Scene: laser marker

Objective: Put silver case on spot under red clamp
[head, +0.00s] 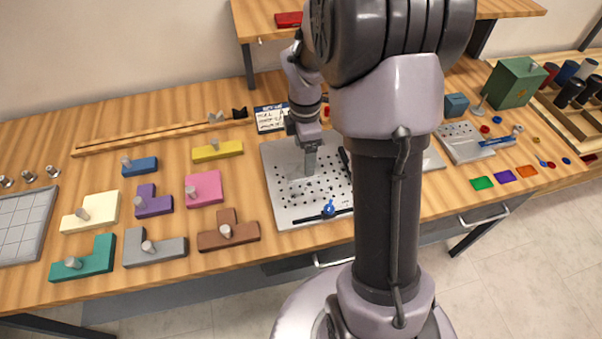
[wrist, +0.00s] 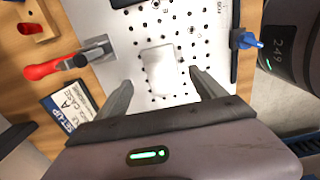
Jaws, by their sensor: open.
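The silver case (wrist: 158,70) is a pale rounded block on the perforated plate (wrist: 195,20) in the wrist view. My gripper (wrist: 161,79) is open, with one finger to each side of the case's near end. I cannot tell how high the fingertips are or whether they touch it. The red clamp (wrist: 52,66) is at the left of the wrist view, its metal end over the plate's edge. In the head view my gripper (head: 310,170) points down over the plate (head: 283,212). My arm hides much of the clamp there, and the case is hard to make out.
A setup card (wrist: 75,103) lies beside the plate. A blue-knobbed bar (wrist: 246,42) runs along the plate's opposite edge. Several coloured blocks with pegs, such as the pink block (head: 206,190), stand left of the plate. A green box (head: 515,85) stands at the right.

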